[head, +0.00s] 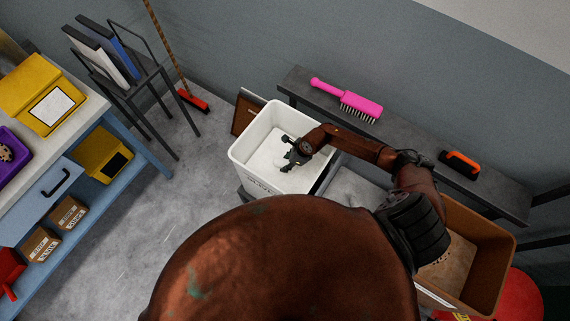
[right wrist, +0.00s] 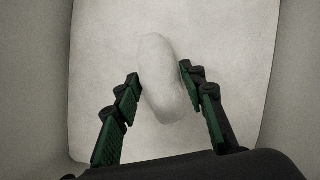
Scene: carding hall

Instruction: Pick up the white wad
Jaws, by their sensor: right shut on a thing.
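The white wad (right wrist: 163,82) is a pale, rounded, oblong lump in the right wrist view, low inside a white bin. My right gripper (right wrist: 160,75) has its green-padded fingers on either side of the wad and is shut on it. In the head view my right gripper (head: 291,152) reaches down into the white bin (head: 262,181); the wad cannot be made out there against the pale inside. My left gripper is not in view.
The bin walls (right wrist: 32,85) rise around my right gripper. Behind the bin, a dark shelf (head: 415,152) holds a pink brush (head: 350,100) and an orange-black brush (head: 460,162). A brown bin (head: 492,245) stands at right, a blue workbench (head: 130,140) at left.

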